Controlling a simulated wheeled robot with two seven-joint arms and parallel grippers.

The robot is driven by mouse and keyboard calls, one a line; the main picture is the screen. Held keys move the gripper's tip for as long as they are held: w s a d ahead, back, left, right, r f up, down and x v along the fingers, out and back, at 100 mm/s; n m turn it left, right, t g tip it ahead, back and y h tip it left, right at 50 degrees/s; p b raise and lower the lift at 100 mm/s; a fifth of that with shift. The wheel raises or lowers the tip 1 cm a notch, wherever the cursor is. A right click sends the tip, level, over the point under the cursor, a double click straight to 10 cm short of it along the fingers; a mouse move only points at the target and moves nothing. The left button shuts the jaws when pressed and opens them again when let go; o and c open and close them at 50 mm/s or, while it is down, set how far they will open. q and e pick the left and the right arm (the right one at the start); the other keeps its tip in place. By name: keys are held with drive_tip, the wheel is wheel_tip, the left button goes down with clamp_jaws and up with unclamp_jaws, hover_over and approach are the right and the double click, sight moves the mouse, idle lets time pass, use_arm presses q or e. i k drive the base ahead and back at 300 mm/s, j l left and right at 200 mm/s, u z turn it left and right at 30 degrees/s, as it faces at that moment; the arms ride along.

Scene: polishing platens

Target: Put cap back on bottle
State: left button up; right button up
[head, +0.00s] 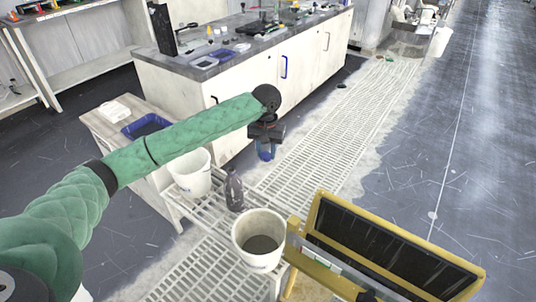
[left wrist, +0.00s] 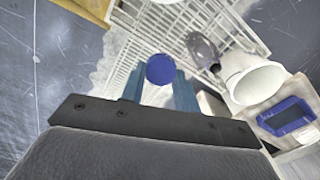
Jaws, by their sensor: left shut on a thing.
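My left gripper (head: 265,150) hangs fingers down in the head view, above the grated floor and to the upper right of the bottle. It is shut on a round blue cap (left wrist: 160,69), which shows between its two blue fingers in the left wrist view. The dark grey bottle (head: 234,190) stands upright on a white slatted rack between two white buckets. It also shows in the left wrist view (left wrist: 203,50), to the right of the cap and apart from it. My right gripper is out of view.
One white bucket (head: 190,173) stands behind the bottle, another bucket (head: 259,238) in front of it. A yellow-framed dark panel (head: 390,245) is at the lower right. A blue tray (head: 147,125) lies on a side cabinet, near a long lab bench (head: 235,85).

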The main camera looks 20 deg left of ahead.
sight(233, 184)
drive_tip(key=k+j, duration=0.15)
drive_tip(key=j, duration=0.25)
drive_tip(key=k+j, duration=0.15)
drive_tip(key=j, duration=0.25)
drive_tip(key=k+j, duration=0.15)
drive_tip(key=j, duration=0.25)
drive_tip(key=k+j, duration=0.15)
drive_tip(key=j, duration=0.2)
drive_tip(key=k+j, duration=0.15)
drive_tip(key=j, duration=0.25)
drive_tip(key=j+z, duration=0.05)
